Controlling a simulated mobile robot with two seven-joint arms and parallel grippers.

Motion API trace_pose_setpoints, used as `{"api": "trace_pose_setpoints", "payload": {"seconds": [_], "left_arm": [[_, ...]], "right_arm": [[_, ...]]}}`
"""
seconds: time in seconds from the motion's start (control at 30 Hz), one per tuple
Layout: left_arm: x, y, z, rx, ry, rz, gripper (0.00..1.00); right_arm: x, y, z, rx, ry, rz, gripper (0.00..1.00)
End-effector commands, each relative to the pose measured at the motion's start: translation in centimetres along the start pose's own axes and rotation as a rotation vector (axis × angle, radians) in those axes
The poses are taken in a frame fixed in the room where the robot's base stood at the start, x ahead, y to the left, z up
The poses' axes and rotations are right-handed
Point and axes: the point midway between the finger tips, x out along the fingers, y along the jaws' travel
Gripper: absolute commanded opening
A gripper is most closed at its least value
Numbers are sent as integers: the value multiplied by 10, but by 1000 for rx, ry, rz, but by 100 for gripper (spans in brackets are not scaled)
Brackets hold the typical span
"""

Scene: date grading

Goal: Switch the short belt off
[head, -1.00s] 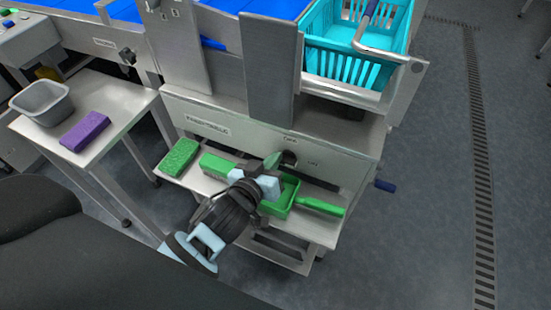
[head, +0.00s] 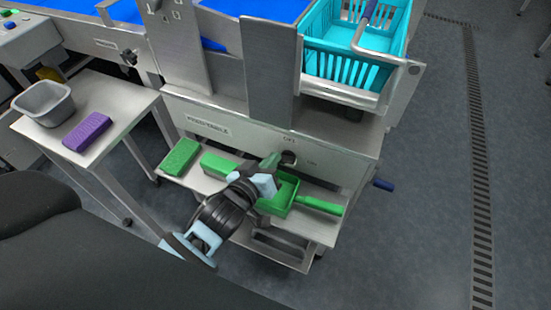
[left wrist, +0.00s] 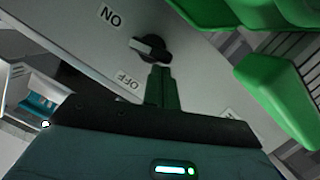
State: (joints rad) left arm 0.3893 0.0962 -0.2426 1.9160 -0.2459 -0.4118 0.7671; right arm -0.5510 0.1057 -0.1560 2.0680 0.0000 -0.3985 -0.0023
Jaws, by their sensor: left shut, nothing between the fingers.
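The rotary switch (head: 289,158) is a dark knob on the grey front panel of the machine, below the belt. In the left wrist view the knob (left wrist: 152,48) has a light-faced handle, with an ON label (left wrist: 110,15) at upper left and an OFF label (left wrist: 129,81) at lower left. The handle points left, between the labels; I cannot tell its exact setting. My left gripper (head: 270,161) is shut and empty just left of the knob. In the left wrist view its green fingertips (left wrist: 160,70) are at the knob's edge; I cannot tell whether they touch. My right gripper is not in view.
Below the panel, a shelf holds a green sponge (head: 180,156), a green tray (head: 281,197) and a green-handled tool (head: 320,205), close under my left arm. A turquoise basket (head: 345,69) stands above. A side table (head: 118,100) holds a grey tub (head: 44,103) and a purple sponge (head: 87,131).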

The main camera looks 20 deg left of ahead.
Motion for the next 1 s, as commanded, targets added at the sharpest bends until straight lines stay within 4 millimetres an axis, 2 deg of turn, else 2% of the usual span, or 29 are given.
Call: {"api": "trace_pose_setpoints", "payload": {"seconds": [1.0], "left_arm": [[0,-5,4,-175,-4,42,0]], "right_arm": [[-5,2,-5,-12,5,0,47]]}}
